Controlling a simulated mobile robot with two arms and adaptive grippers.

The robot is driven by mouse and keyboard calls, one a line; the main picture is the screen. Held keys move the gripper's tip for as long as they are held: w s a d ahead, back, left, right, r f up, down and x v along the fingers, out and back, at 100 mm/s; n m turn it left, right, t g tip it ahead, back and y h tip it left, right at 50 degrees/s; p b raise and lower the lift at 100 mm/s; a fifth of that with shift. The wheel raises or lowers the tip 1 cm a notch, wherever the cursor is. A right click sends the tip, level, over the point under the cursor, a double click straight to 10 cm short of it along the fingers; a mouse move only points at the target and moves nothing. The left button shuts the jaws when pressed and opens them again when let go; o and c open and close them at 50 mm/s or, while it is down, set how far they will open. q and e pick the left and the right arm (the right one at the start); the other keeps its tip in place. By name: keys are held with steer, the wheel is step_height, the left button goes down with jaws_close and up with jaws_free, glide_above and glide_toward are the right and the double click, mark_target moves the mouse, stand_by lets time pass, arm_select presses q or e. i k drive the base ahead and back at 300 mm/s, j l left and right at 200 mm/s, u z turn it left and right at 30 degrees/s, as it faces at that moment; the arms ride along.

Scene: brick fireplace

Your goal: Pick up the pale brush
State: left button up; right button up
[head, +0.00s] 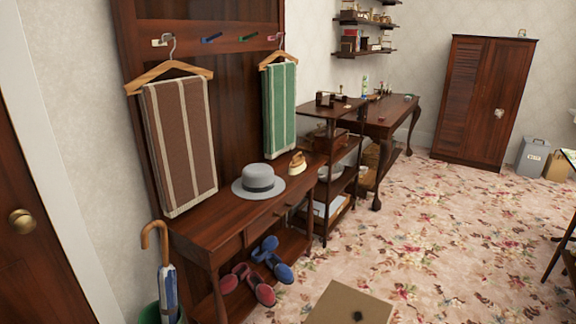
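I cannot clearly make out a pale brush. A small tan and brown object (297,163) sits on the dark wooden console table (205,229), right of a grey hat (258,183); it may be the brush, but it is too small to tell. Neither of my grippers is in view.
Brown (182,143) and green (281,110) striped towels hang above the console. Slippers (272,259) lie on its lower shelf. An umbrella (166,283) stands at its left end. Shelving (334,187) and a desk (383,121) stand beyond. Floral carpet (440,235) is open at right.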

mark_target(298, 164)
steer(key=i+l+u, duration=0.15)
steer(key=i+u, duration=0.25)
steer(key=i+l+u, duration=0.2)
steer(key=u, duration=0.2)
